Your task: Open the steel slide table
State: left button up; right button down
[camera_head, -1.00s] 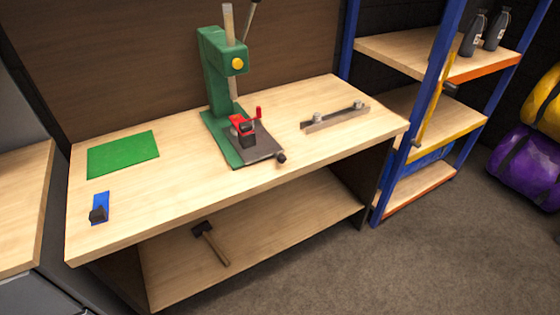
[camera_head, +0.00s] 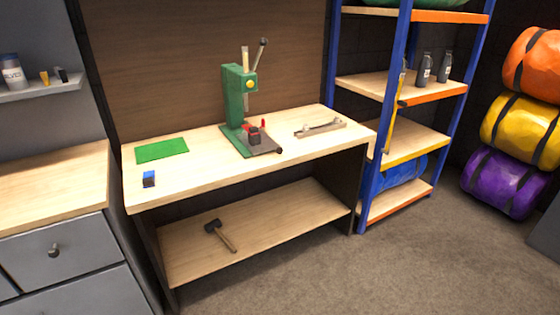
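A green press (camera_head: 236,97) with a lever stands on the light wooden workbench (camera_head: 205,178). At its foot is a dark steel plate (camera_head: 262,146), which looks like the slide table, with a dark knob at its front right corner. A small red and black clamp (camera_head: 254,134) sits on the plate. Whether the plate is slid in or out I cannot tell. Neither of my grippers is in view.
A green mat (camera_head: 162,150), a small blue and dark item (camera_head: 149,179) and a metal bar (camera_head: 320,128) lie on the bench. A mallet (camera_head: 220,235) lies on the lower shelf. Grey drawers (camera_head: 60,250) stand left, blue-framed shelves (camera_head: 396,90) right. Carpet (camera_head: 400,270) in front is clear.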

aim_at(261, 142)
jog(key=z, duration=0.65)
jog(key=i, duration=0.55)
jog(key=z, duration=1)
jog(key=i, duration=0.9)
jog(key=u, duration=0.65)
jog(key=i, duration=0.65)
jog(key=u, duration=0.7)
